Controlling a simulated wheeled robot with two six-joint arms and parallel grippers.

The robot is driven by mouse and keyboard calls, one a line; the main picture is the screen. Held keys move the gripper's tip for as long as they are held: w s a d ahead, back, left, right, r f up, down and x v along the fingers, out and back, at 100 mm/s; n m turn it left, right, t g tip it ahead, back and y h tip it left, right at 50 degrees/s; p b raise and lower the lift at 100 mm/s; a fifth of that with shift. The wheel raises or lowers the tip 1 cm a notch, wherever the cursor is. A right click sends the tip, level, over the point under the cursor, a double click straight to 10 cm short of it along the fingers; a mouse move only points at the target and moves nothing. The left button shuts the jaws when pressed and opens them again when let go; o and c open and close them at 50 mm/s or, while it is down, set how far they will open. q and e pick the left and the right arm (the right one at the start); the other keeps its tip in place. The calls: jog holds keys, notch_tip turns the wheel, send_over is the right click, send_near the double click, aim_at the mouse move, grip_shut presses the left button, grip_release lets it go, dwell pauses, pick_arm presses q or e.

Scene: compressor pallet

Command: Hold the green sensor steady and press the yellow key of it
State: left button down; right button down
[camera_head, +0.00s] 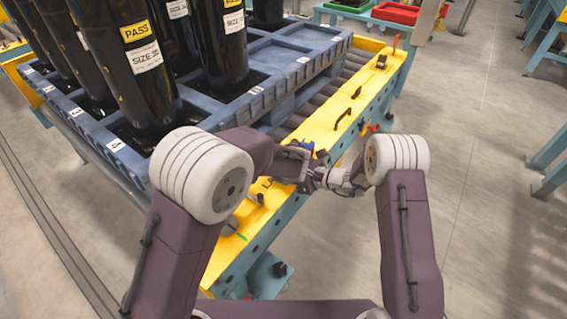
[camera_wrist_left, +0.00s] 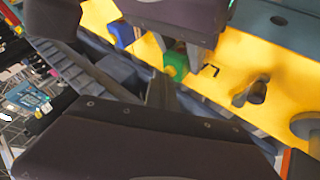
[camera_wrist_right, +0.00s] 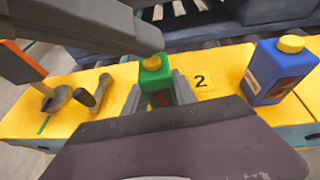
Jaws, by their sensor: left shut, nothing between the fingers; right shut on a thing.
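The green sensor (camera_wrist_right: 160,97) stands upright on the yellow rail, with its yellow key (camera_wrist_right: 151,63) on top. My right gripper (camera_wrist_right: 157,90) is shut on it, one grey finger on each side. It also shows in the head view (camera_head: 320,179). My left gripper (camera_wrist_right: 150,42) is shut and empty. Its tip is right above the yellow key; I cannot tell whether they touch. The green sensor also shows in the left wrist view (camera_wrist_left: 176,66), partly covered, with its key hidden there. In the head view the arms mostly hide the sensor.
A blue bottle-shaped unit (camera_wrist_right: 275,75) with a yellow top stands to the right, past a "2" label (camera_wrist_right: 201,82). A dark handle (camera_wrist_right: 95,95) and a round knob (camera_wrist_right: 57,98) are to the left. The blue pallet (camera_head: 262,92) with black cylinders (camera_head: 125,60) lies behind the rail.

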pick_arm(q)
jog(key=shift+r, duration=0.7)
notch_tip(320, 180, up, 5)
jog(key=shift+r, duration=0.1)
dwell(0.8)
pick_arm(e)
jog(key=c, duration=0.9)
grip_release()
jog(key=v, duration=1.2)
